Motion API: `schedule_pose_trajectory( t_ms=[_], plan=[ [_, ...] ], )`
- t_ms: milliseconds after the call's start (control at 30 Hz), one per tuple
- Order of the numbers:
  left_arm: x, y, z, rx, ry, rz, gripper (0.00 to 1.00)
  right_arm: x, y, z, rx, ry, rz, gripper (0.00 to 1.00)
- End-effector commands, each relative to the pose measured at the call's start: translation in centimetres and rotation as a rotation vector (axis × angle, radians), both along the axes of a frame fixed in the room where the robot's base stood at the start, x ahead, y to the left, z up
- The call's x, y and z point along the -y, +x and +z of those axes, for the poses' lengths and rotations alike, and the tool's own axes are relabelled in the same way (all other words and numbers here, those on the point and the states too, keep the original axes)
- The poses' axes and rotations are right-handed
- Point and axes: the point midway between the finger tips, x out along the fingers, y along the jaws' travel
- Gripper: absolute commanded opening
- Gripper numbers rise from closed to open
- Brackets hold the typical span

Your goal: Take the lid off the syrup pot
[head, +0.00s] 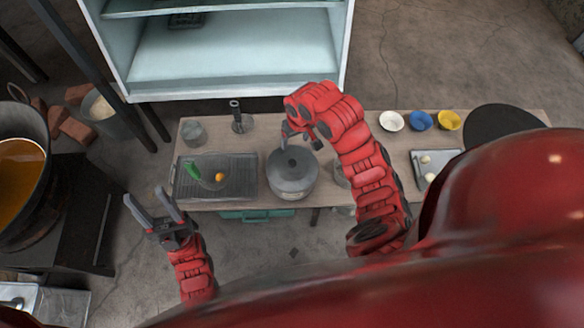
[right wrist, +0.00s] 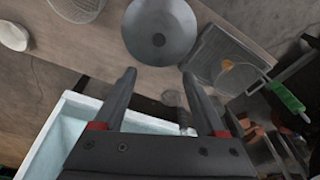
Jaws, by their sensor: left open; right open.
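The syrup pot (head: 291,187) is a grey metal pot on the wooden table. Its grey lid (head: 292,168), with a dark knob in the middle, sits on top. In the right wrist view the lid (right wrist: 160,30) shows from above, beyond the fingertips. My right gripper (head: 301,142) is above the far right side of the pot; in the right wrist view it is open and empty (right wrist: 158,78), apart from the lid. My left gripper (head: 153,203) is open and empty, off the front left of the table.
A dark tray (head: 240,178) with a green-handled tool and an orange ball lies left of the pot. White (head: 391,121), blue (head: 421,120) and yellow (head: 449,120) bowls stand at the right. A large pot of amber liquid (head: 22,170) is far left. A pale cabinet (head: 225,60) stands behind.

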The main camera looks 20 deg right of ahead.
Motion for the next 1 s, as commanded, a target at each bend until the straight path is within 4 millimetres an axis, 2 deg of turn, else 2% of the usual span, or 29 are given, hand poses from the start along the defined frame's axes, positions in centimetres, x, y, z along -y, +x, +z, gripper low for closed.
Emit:
schedule_pose_trajectory(
  t_ms=[167, 300, 400, 433, 600, 833, 1000],
  plan=[
    [0.0, 0.0, -2.2, 0.0, 0.0, 0.0, 0.5, 0.3, -0.5, -2.8, -0.034, -0.015, 0.001, 0.73],
    [0.0, 0.0, -5.0, 0.0, 0.0, 0.0, 0.5, 0.1, 0.1, -6.4, -0.032, -0.012, 0.003, 0.73],
    [0.0, 0.0, -5.7, 0.0, 0.0, 0.0, 0.5, 0.0, 0.4, -8.4, -0.032, -0.014, 0.004, 0.73],
    [0.0, 0.0, -5.2, -0.001, 0.0, 0.0, 0.5, 0.0, 0.4, -8.7, -0.036, -0.015, 0.006, 0.73],
    [0.0, 0.0, -5.3, 0.0, 0.0, 0.0, 0.5, 0.0, 1.0, -11.2, -0.033, -0.015, 0.002, 0.73],
    [0.0, 0.0, -5.4, 0.0, 0.0, 0.0, 0.5, -0.1, 1.3, -12.6, -0.029, -0.015, 0.005, 0.73],
    [0.0, 0.0, -5.7, 0.0, 0.0, 0.0, 0.5, -0.2, 1.8, -14.8, -0.031, -0.015, 0.004, 0.73]
  ],
)
